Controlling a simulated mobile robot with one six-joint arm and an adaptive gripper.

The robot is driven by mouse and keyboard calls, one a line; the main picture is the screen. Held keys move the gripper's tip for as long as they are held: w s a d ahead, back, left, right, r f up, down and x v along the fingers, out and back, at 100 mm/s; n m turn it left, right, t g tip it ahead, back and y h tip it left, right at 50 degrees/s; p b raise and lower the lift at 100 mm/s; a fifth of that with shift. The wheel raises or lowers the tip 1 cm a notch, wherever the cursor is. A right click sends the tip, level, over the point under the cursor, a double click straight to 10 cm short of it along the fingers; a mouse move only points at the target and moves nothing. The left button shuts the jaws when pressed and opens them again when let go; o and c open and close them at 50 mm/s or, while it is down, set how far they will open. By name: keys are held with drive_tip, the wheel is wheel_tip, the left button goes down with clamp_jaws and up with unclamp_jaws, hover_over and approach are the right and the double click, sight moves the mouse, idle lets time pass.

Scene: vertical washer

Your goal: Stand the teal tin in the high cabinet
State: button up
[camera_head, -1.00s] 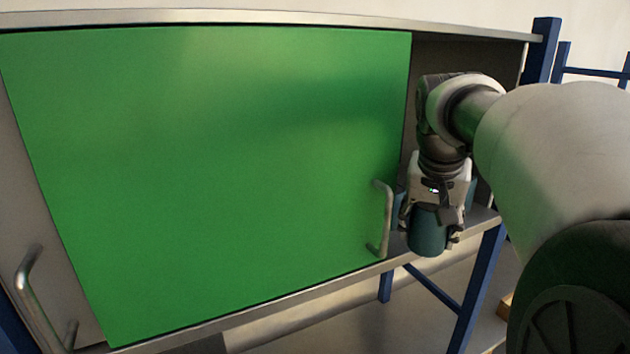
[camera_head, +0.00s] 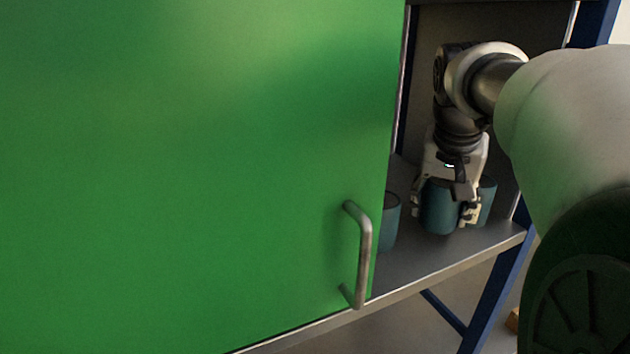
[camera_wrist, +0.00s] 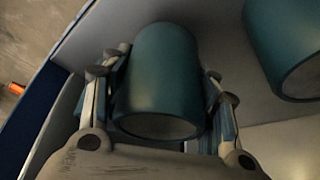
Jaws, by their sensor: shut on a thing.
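The teal tin (camera_head: 439,208) is held upright between the fingers of my gripper (camera_head: 443,210), inside the open right part of the high cabinet (camera_head: 440,270). In the wrist view the tin (camera_wrist: 160,85) fills the space between the two fingers of my gripper (camera_wrist: 165,100), one on each side. The tin's base is at or just above the cabinet floor; I cannot tell whether it touches. A second teal tin (camera_head: 487,200) stands right behind it and is partly hidden. A third teal tin (camera_head: 389,222) stands to the left, partly hidden by the door.
A green sliding door (camera_head: 200,170) with a metal handle (camera_head: 362,255) covers the left of the cabinet. Another teal tin shows at the upper right of the wrist view (camera_wrist: 288,50). A blue frame post (camera_head: 497,285) stands at the right end. Some shelf floor is bare in front.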

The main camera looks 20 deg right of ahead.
sight(445, 184)
drive_tip(key=b+x, duration=0.1)
drive_tip(key=x, duration=0.1)
drive_tip(key=shift+a+f, duration=0.1)
drive_tip(key=shift+f, duration=0.25)
drive_tip(key=shift+s+a+r, duration=0.25)
drive_tip(key=shift+f, duration=0.15)
drive_tip(key=o, duration=1.2)
drive_tip(key=shift+d+f, duration=0.1)
drive_tip(key=shift+w, duration=0.1)
drive_tip(key=shift+r, duration=0.3)
drive_tip(key=v, duration=0.7)
drive_tip(key=shift+r, duration=0.15)
